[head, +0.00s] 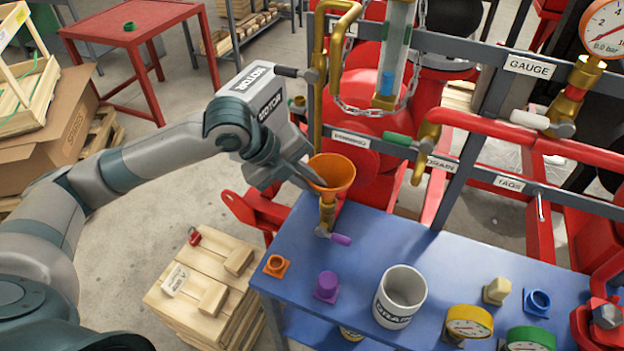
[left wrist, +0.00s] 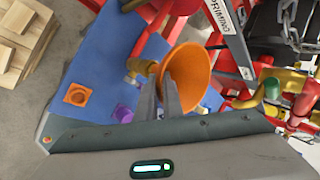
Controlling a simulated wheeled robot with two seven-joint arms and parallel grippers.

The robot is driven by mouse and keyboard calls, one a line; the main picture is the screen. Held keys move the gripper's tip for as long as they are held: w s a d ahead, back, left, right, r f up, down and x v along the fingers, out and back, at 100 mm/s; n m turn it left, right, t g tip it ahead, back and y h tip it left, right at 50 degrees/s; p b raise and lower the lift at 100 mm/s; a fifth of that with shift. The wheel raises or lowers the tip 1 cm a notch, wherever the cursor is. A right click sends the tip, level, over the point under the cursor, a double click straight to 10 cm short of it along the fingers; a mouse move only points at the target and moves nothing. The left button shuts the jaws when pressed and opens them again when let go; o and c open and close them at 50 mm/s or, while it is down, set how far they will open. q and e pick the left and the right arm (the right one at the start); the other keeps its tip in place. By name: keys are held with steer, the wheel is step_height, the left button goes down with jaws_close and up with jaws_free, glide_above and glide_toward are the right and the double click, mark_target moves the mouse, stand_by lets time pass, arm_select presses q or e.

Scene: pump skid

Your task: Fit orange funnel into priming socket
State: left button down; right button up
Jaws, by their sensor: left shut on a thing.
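The orange funnel (head: 332,170) is upright, wide mouth up, at the left end of the blue bench. My left gripper (head: 312,178) is shut on the funnel's side. In the left wrist view the gripper fingers (left wrist: 166,98) press against the funnel (left wrist: 190,70). The brass priming socket (head: 327,214), with a purple handle (head: 340,239), stands directly below the funnel. The funnel's spout is hidden, so I cannot tell whether it is inside the socket or just above it. My right gripper is not in view.
The blue bench (head: 380,245) holds an orange socket block (head: 276,266), a purple one (head: 326,286), a white drain cup (head: 400,296) and gauges (head: 468,322). Brass pipes (head: 318,80) and a grey rail stand close behind the funnel. A wooden crate stack (head: 205,285) stands left of the bench.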

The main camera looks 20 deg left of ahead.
arm_select(q)
steer(key=shift+f, duration=0.8)
steer(key=c, duration=1.8)
jaws_free()
steer(key=shift+a+r, duration=0.1)
steer(key=shift+r, duration=0.05)
steer(key=b+v, duration=0.3)
steer(key=v, duration=1.4)
steer(key=shift+r, duration=0.15)
